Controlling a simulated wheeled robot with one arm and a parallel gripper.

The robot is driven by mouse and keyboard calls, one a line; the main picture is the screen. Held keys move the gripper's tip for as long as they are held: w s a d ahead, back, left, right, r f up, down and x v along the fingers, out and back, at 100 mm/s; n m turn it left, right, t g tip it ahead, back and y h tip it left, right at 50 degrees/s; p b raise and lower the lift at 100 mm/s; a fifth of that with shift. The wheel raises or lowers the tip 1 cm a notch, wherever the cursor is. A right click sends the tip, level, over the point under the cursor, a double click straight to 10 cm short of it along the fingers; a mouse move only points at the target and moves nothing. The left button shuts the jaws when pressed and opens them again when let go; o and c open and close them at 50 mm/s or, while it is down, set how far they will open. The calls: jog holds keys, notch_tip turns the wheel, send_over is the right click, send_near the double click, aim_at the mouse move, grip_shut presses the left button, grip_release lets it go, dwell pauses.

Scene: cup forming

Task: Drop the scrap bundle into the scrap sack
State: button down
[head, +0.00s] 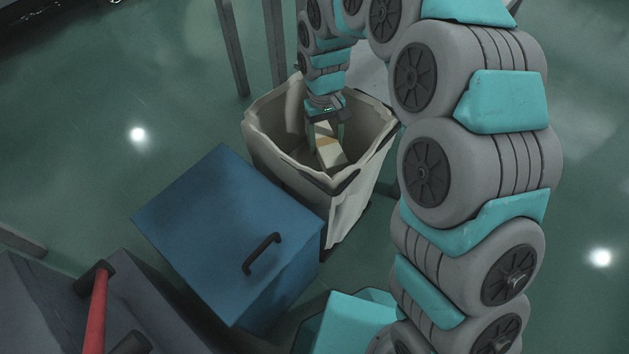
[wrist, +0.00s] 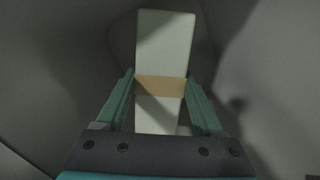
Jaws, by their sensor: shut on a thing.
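The scrap sack (head: 349,207) is an open, cream-coloured bag standing on the floor near the middle of the head view. My gripper (head: 326,130) reaches down through its mouth. It is shut on the scrap bundle (head: 331,156), a pale block with a tan band around it, inside the sack's opening. In the wrist view the bundle (wrist: 164,42) stands out between the two green fingers of my gripper (wrist: 160,90), which meet it at the tan band. Grey sack walls surround it there. I cannot tell whether the bundle touches the sack's bottom.
A blue box (head: 225,230) with a black handle stands just left of and in front of the sack. A dark grey case with a red bar (head: 96,308) is at the lower left. Metal legs (head: 233,45) stand behind the sack. Green floor is free at the left.

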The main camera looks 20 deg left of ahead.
notch_tip(320, 180, down, 6)
jog(key=shift+r+b, duration=0.15)
jog(key=shift+b, duration=1)
grip_release()
jog(key=shift+r, duration=0.1)
jog(key=r, duration=0.5)
jog(key=w+r+p, duration=0.1)
jog(key=r, duration=0.1)
jog(key=shift+a+r, duration=0.3)
jog(key=shift+a, duration=0.05)
